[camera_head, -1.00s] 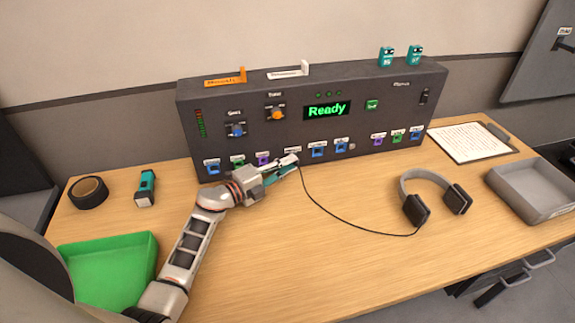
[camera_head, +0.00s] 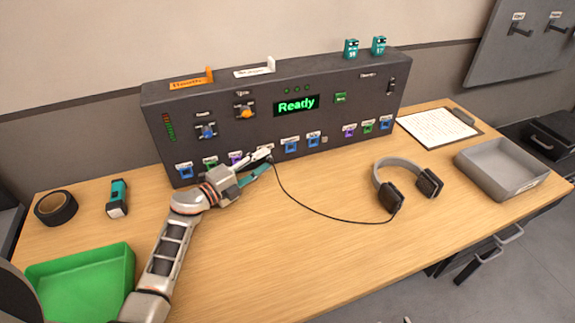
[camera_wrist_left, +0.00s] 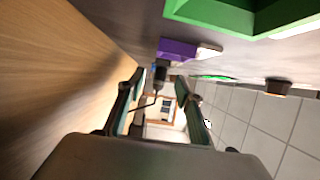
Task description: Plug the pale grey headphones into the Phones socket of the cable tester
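The dark cable tester (camera_head: 240,130) stands on the table with a lit "Ready" display and a row of coloured sockets. The pale grey headphones (camera_head: 382,168) lie to its right. Their black cable (camera_head: 320,213) runs left to my left gripper (camera_head: 270,160), which is at the lower front of the tester, right of a purple socket (camera_head: 235,158). In the left wrist view, a dark plug (camera_wrist_left: 160,73) shows between the spread fingertips, in line with a purple block (camera_wrist_left: 178,50). Whether it is seated is unclear. The socket behind the gripper is hidden. My right gripper is out of view.
Black tape (camera_head: 56,208), a teal torch (camera_head: 117,198) and a green tray (camera_head: 80,283) lie at left. A clipboard (camera_head: 438,127) and a grey tray (camera_head: 500,168) are at right. The front middle of the table is clear.

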